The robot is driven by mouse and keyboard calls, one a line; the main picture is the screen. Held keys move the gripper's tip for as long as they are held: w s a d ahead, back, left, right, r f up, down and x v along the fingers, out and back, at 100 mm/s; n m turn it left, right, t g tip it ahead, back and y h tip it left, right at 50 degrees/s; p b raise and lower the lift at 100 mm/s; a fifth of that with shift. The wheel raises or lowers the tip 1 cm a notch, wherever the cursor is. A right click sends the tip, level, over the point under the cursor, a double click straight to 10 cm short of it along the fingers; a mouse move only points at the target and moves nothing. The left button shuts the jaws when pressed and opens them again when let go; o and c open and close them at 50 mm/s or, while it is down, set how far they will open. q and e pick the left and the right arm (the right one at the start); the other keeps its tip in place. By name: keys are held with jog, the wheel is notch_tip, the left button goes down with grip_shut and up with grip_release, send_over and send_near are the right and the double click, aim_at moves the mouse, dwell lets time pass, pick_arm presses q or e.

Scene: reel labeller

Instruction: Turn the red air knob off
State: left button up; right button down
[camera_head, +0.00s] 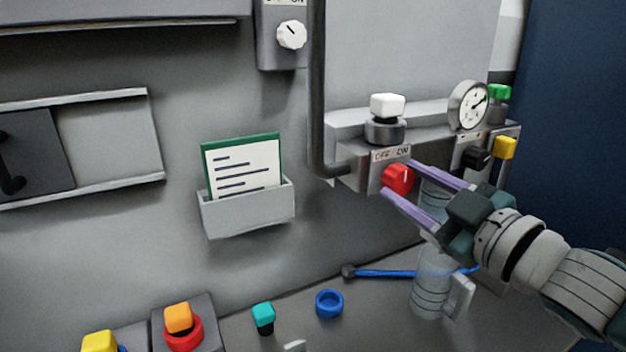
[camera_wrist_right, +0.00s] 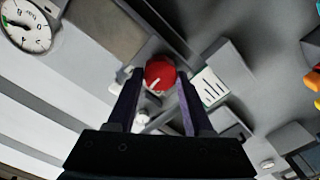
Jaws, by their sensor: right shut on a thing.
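The red air knob (camera_head: 398,179) sits on the front of a grey block under an "OFF / ON" label (camera_head: 391,154). A pale line on the knob's face points roughly up. My right gripper (camera_head: 397,180) reaches in from the right, with its purple fingers on either side of the knob and shut on it. In the right wrist view the red knob (camera_wrist_right: 160,75) shows between the two dark fingertips (camera_wrist_right: 157,84). My left gripper is in neither view.
A white-capped knob (camera_head: 387,106) and a gauge (camera_head: 468,105) stand above and beside the block. Black, yellow and green knobs are to the right. A clear cylinder (camera_head: 431,285) stands below my right gripper. A card holder (camera_head: 248,209) is left.

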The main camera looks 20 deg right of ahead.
jog(key=n, duration=0.4)
jog(key=shift+n+b, duration=0.3)
jog(key=shift+b, duration=0.1)
jog(key=shift+n+b, duration=0.35)
jog(key=shift+n, duration=1.35)
jog(key=shift+c, duration=1.5)
grip_release()
jog(key=shift+f, duration=0.1)
jog(key=s+b, duration=0.1)
jog(key=s, duration=0.9)
jog(key=shift+d+b, duration=0.35)
